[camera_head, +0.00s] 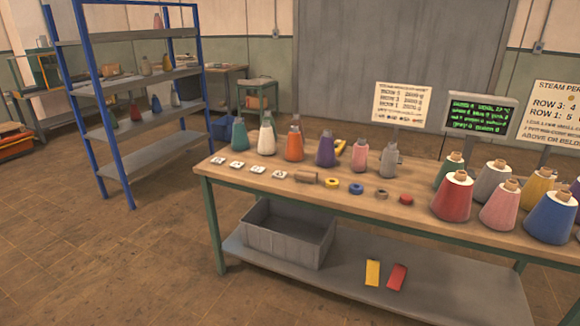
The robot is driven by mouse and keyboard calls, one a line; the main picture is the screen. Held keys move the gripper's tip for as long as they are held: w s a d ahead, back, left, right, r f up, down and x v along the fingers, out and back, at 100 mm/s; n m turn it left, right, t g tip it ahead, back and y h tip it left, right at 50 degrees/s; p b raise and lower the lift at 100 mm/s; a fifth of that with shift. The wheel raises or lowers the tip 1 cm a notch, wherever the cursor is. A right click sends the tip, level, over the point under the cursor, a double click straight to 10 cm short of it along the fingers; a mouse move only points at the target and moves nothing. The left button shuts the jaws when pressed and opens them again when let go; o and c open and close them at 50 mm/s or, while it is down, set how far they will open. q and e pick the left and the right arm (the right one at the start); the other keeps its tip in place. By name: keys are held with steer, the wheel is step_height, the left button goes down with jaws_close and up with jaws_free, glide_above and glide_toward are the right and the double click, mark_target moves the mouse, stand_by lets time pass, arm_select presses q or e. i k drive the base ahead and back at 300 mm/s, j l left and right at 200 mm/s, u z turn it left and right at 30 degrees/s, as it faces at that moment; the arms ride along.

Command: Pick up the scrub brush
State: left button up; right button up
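No object in view is clearly a scrub brush. A small brown block-like object (307,178) lies near the front edge of the workbench (350,206), between the white numbered tags and the coloured rings; it is too small to tell whether it is a brush. A yellow object (340,147) lies behind the cones, partly hidden, and its kind is unclear. Neither of my grippers shows in this view.
Several thread cones (451,198) stand on the bench, crowded at the right. A grey bin (286,233) and yellow (373,272) and red (397,277) items lie on its lower shelf. A blue-framed rack (122,133) stands left. The floor before the bench is clear.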

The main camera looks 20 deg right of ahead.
mark_target(303, 176)
steer(key=i+j+z, duration=0.15)
steer(key=i, duration=0.55)
steer(key=i+j+z, duration=0.15)
steer(key=i, duration=0.5)
steer(key=i+j+z, duration=0.15)
steer(key=i+z, duration=0.25)
steer(key=i+j+z, duration=0.85)
